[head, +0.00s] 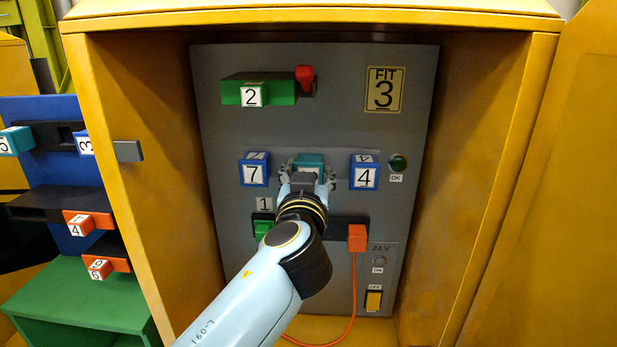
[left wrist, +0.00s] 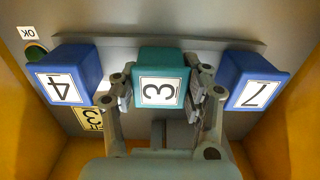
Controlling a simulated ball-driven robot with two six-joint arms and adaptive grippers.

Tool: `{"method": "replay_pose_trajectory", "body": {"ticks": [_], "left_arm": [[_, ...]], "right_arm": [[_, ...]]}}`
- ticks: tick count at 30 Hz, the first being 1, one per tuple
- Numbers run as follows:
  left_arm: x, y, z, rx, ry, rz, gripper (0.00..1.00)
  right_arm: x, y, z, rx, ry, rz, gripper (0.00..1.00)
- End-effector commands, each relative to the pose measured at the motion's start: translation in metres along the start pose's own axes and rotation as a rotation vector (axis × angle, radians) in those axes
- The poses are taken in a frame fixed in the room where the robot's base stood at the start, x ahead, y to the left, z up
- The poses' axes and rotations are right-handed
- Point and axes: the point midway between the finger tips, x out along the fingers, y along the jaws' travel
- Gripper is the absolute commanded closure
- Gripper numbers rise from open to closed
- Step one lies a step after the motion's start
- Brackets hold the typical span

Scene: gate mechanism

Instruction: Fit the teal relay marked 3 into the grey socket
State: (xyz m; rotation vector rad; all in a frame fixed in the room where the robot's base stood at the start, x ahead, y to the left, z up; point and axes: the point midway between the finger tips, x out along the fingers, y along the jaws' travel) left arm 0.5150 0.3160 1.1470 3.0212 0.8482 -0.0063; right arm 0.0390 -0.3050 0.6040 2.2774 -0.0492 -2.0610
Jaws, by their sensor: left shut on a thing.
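The teal relay marked 3 (left wrist: 161,66) is between the fingers of my left gripper (left wrist: 162,92) in the left wrist view. Its label faces the camera, and the picture is upside down. In the head view the relay's teal top (head: 309,161) shows above my left gripper (head: 307,183), which is shut on it. The relay stands in the gap between the blue block marked 7 (head: 254,169) and the blue block marked 4 (head: 365,172). The grey socket is hidden behind the relay and gripper. I cannot tell how deep the relay sits. My right gripper is not in view.
Yellow cabinet walls (head: 137,150) flank the grey panel (head: 340,70). A green block marked 2 (head: 258,91) with a red piece (head: 304,74) is above. A FIT 3 sign (head: 384,90) is upper right. An orange plug (head: 357,238) trails a cable below. A blue rack (head: 45,110) stands outside left.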

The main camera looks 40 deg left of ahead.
Motion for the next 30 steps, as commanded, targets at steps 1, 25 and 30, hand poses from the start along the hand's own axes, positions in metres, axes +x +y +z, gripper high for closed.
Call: {"method": "replay_pose_trajectory", "body": {"ticks": [1,25,30], "left_arm": [[0.0008,0.0001,-0.0018,0.000,0.004,0.000,0.88],[0.0003,0.0000,-0.0011,0.000,0.002,0.000,0.25],[0.0004,0.0000,-0.0065,-0.002,0.003,-0.001,0.25]], "right_arm": [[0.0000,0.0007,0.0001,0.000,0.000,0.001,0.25],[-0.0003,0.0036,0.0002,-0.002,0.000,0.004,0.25],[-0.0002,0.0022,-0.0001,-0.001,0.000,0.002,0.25]]}}
